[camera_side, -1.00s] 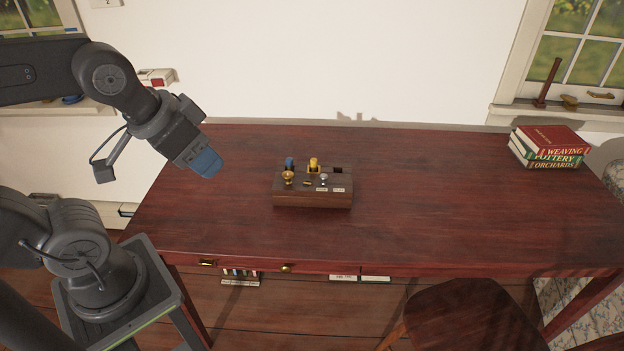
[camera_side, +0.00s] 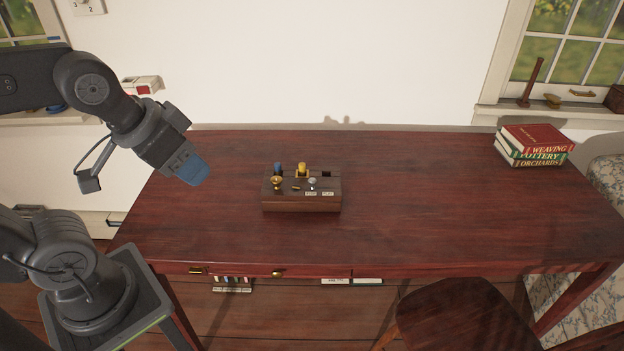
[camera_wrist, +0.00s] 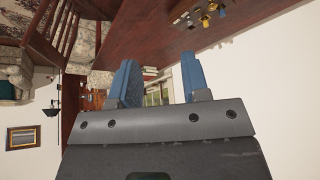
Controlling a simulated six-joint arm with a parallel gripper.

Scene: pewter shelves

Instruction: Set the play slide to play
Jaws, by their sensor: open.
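A small dark wooden box (camera_side: 300,203) sits on the red-brown table. On its top are a blue piece (camera_side: 277,168), a yellow piece (camera_side: 301,169), a brass knob (camera_side: 277,182), a small brass piece (camera_side: 296,188) and a silver knob (camera_side: 313,183). Two pale labels (camera_side: 320,194) lie in front of the silver knob, which stands nearer the left one; their words are too small to read. My gripper (camera_side: 191,170) is above the table's left part, left of the box and apart from it. In the wrist view its blue fingers (camera_wrist: 161,78) are spread and empty.
Stacked books (camera_side: 533,146) lie at the table's right back corner. A wooden chair (camera_side: 462,310) stands at the front right. The table top (camera_side: 420,190) is clear between box and books. A white wall stands behind.

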